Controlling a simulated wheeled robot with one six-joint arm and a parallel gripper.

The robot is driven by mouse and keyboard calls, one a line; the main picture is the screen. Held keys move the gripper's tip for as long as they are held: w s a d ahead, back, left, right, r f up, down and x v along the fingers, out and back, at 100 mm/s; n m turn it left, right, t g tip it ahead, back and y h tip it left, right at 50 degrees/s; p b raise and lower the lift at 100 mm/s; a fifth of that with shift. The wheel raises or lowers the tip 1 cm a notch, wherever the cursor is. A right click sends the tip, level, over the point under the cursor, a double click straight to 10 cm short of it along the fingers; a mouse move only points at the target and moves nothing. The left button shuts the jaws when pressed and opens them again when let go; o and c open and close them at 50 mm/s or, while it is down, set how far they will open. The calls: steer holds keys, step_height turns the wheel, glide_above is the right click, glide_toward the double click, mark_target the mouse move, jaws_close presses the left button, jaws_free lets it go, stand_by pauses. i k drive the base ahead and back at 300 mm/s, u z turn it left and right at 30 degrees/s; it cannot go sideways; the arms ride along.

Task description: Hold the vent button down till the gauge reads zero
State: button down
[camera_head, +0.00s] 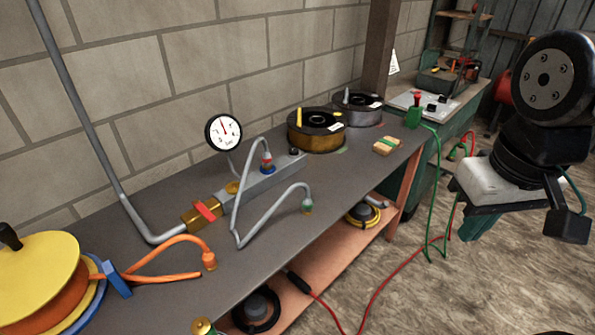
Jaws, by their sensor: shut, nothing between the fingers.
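The round white pressure gauge (223,133) stands behind the workbench's grey manifold block (262,180). Its red needle points roughly straight up, and its numbers are too small to read. A round brass-coloured button-like part (232,188) sits on the block, and a small dark knob (293,151) sits at its far end. I cannot tell for sure which is the vent button.
Grey hoses (240,215) arch over the block. A red-handled brass valve (205,212) is at its near end. An orange hose reel (45,280) stands at the left. Brown and grey drums (316,140) stand farther back. Green and red cables (390,265) trail off the bench's right side.

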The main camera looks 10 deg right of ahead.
mark_target(293, 151)
steer(key=k, duration=0.2)
steer(key=z, duration=1)
steer(key=i, duration=0.85)
steer(key=u, duration=1.9)
steer(key=i, duration=0.5)
steer(key=u, duration=0.05)
